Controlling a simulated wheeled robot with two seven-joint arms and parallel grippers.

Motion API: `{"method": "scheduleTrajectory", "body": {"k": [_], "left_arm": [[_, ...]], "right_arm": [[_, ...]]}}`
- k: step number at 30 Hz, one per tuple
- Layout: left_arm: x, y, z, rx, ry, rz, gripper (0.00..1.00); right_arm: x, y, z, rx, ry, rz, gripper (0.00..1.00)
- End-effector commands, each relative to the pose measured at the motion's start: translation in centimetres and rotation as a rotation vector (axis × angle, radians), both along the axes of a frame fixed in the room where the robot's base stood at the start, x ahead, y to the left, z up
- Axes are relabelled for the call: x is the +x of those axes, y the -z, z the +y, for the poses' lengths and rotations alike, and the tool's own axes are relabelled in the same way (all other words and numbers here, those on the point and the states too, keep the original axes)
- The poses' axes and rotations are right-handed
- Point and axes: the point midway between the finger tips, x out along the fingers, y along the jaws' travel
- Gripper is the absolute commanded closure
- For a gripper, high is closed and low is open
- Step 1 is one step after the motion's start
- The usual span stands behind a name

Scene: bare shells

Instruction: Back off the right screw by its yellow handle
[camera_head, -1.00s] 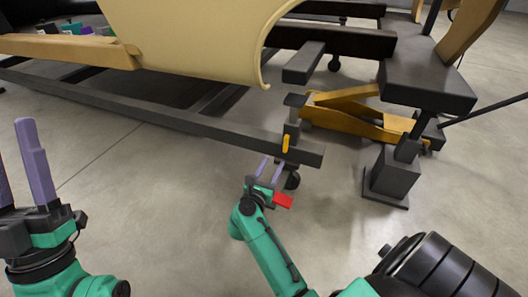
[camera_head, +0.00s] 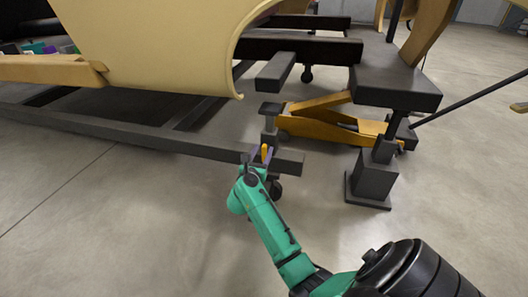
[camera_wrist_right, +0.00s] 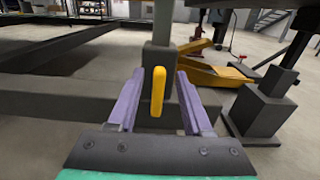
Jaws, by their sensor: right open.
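The yellow handle (camera_head: 266,153) stands upright on the screw's dark post (camera_head: 270,119) near the right end of the dark frame rail. In the right wrist view the yellow handle (camera_wrist_right: 158,91) shows upright in front of the grey post (camera_wrist_right: 160,60). My right gripper (camera_head: 259,160) is open at the handle. In the right wrist view its two purple fingers (camera_wrist_right: 160,95) stand on either side of the handle, with gaps at both sides. My left gripper is out of view.
The dark frame rail (camera_head: 130,138) runs to the left. A tan curved shell (camera_head: 170,40) hangs above it. A yellow jack (camera_head: 330,118) and a dark stand (camera_head: 373,180) stand to the right. The floor in front is clear.

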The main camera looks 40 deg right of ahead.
Motion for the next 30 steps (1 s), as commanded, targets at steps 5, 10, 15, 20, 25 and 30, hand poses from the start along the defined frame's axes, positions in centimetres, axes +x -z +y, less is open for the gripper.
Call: {"method": "scheduleTrajectory", "body": {"k": [5,10,15,20,25,30], "left_arm": [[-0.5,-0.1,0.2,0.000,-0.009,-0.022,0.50],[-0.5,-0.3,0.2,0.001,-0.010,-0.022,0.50],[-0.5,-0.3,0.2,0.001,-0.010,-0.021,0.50],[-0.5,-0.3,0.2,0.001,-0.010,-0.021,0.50],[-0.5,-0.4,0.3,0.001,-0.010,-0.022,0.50],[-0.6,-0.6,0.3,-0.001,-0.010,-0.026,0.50]], "right_arm": [[1.3,0.2,-1.8,-0.001,0.000,0.002,0.50],[1.4,0.1,-2.0,0.000,-0.001,0.001,0.50],[1.4,0.1,-2.0,0.000,-0.001,0.001,0.84],[1.4,0.1,-1.9,0.000,-0.001,0.001,1.00],[1.4,0.1,-1.9,-0.003,0.000,0.006,1.00],[1.4,0.0,-1.9,-0.014,0.000,0.024,1.00]]}}
